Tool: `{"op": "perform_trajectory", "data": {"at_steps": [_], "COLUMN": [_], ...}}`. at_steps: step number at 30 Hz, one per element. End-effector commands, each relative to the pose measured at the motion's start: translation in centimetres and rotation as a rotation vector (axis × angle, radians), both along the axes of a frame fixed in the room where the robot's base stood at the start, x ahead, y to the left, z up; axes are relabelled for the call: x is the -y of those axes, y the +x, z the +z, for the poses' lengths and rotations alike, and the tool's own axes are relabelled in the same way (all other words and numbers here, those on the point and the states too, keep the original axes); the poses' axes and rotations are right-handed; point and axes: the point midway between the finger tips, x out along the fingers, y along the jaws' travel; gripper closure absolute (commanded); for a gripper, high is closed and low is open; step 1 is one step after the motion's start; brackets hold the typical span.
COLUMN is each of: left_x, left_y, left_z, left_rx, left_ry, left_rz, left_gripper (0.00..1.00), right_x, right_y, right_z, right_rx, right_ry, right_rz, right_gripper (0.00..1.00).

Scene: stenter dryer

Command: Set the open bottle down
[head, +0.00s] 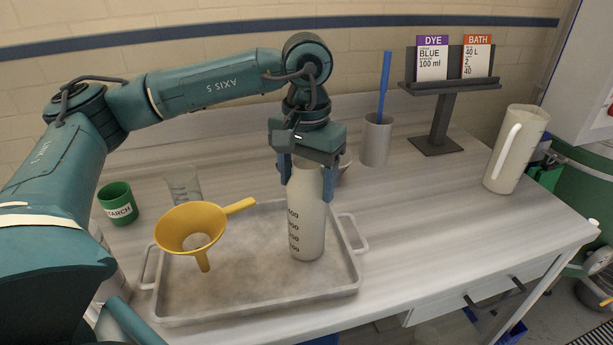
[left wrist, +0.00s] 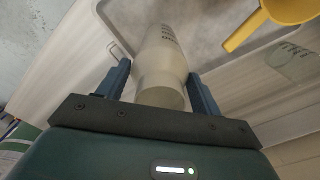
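The open bottle (head: 307,222) is pale, with dark volume marks, and stands nearly upright over the right part of the grey tray (head: 257,305). Whether its base touches the tray floor I cannot tell for sure. My left gripper (head: 308,185) comes from above, with one blue finger on each side of the bottle's upper part, and looks shut on it. In the left wrist view the bottle (left wrist: 160,70) lies between the fingers of my left gripper (left wrist: 160,68), its open mouth towards the camera. My right gripper is not in view.
A yellow funnel (head: 182,226) overlaps the tray's left part in view. A clear beaker (head: 184,185) and green starch cup (head: 118,203) stand behind left. A grey cup (head: 376,140) with a blue rod, a card stand (head: 438,130) and a white jug (head: 515,150) stand right.

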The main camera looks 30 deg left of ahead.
Motion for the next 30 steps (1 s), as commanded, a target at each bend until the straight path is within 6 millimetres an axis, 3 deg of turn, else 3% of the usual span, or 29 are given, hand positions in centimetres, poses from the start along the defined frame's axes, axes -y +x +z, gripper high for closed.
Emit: {"op": "perform_trajectory", "data": {"at_steps": [5,16,30], "left_x": [0.0,0.0,0.1], "left_y": [0.0,0.1,0.1], "left_z": [0.0,0.9,10.3], "left_rx": [0.0,0.003,0.004], "left_ry": [0.0,-0.001,-0.002], "left_rz": [0.0,0.0,-0.001], "left_gripper": [0.2,0.2,0.2], "right_x": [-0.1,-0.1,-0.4], "right_y": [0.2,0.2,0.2], "right_z": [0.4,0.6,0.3], "right_rx": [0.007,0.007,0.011], "right_ry": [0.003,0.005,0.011], "right_rz": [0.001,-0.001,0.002], "right_gripper": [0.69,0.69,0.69]}}
